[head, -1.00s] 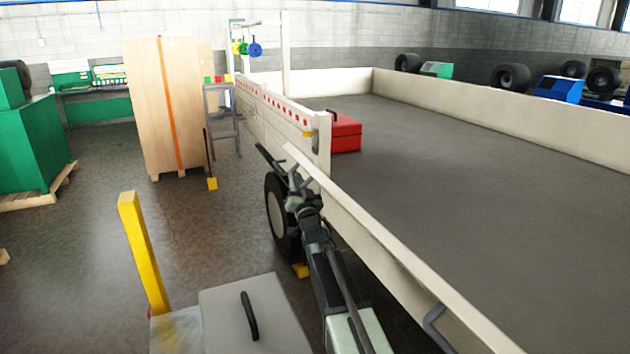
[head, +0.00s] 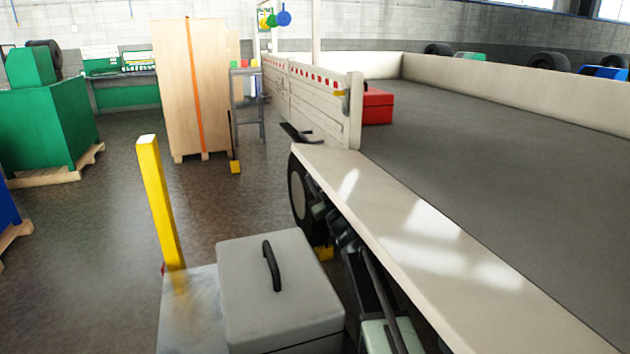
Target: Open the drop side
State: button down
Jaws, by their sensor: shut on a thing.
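The drop side (head: 440,255) is a long off-white panel along the near edge of the grey truck bed. It is tilted outward, with its broad inner face turned up and bright light patches on it. My gripper (head: 317,206) is at the panel's far end, below its outer edge, and is shut on the drop side. The panel hides part of my gripper and arm, so the exact grip point is unclear. A dark bar-like part (head: 300,133) sticks out at the panel's far corner.
A farther side panel (head: 310,98) stands upright beyond a corner post (head: 354,112). A red box (head: 377,106) sits on the bed. A grey lidded box (head: 275,295) and a yellow post (head: 160,200) are close on the left.

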jog(key=shift+w+d+f+n+g+y+b, duration=0.15)
jog(key=shift+f+n+b, duration=0.3)
jog(key=shift+f, duration=0.3)
jog(key=shift+s+d+f+n+g+y+b, duration=0.1)
jog(key=shift+d+f+n+y+b, duration=0.1)
jog(key=shift+f+n+b, duration=0.4)
jog(key=shift+w+d+f+n+g+y+b, duration=0.15)
jog(key=shift+f+n+b, duration=0.15)
jog(key=shift+f, duration=0.55)
jog(key=c, duration=1.4)
grip_release()
jog(key=shift+s, duration=0.1)
jog(key=r+v, duration=0.1)
jog(key=v, duration=0.7)
jog(key=s+r+b+v, duration=0.1)
jog(key=r+v, duration=0.1)
jog(key=v, duration=0.6)
jog(key=shift+s+d+r+b, duration=0.2)
jog(key=shift+d+r+b, duration=0.1)
jog(key=shift+d, duration=0.1)
jog(key=shift+s, duration=0.1)
